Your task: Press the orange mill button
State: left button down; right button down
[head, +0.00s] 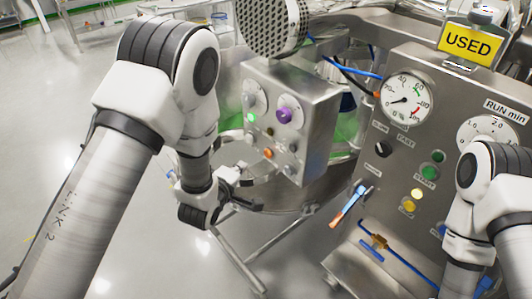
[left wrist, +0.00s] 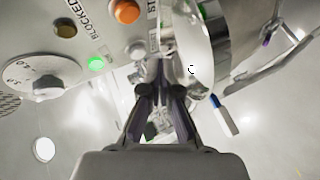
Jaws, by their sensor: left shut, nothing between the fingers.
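The orange button (head: 268,153) is low on the front of a grey steel control box (head: 318,105) in the head view. It also shows at the top of the left wrist view (left wrist: 125,11), left of the fingers. My left gripper (head: 256,194) is below the box and a little left of the button, apart from it. Its fingers are shut and empty, and they point up the left wrist view (left wrist: 160,72). My right arm comes in at the right edge, but its gripper is out of frame.
A lit green lamp (left wrist: 96,65), a dark button (left wrist: 65,27) and a dial (left wrist: 30,75) sit near the orange button. Right stands a panel with a gauge (head: 405,98) and a yellow "USED" sign (head: 467,44). Open floor lies left.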

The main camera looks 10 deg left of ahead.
pick_arm(q)
jog(key=shift+w+d, duration=0.8)
jog(key=shift+w, duration=0.2)
jog(key=shift+w+d, duration=0.8)
jog(key=shift+w, duration=0.15)
jog(key=shift+w+d, duration=0.3)
jog(key=shift+w+d+p, duration=0.3)
jog(key=shift+w, duration=0.1)
dwell(0.6)
jog(key=shift+a, duration=0.1)
jog(key=shift+s+a, duration=0.5)
jog(key=shift+s, duration=0.2)
jog(key=s+a, duration=0.1)
jog(key=s, duration=0.1)
jog(key=s+a, duration=0.2)
dwell(0.5)
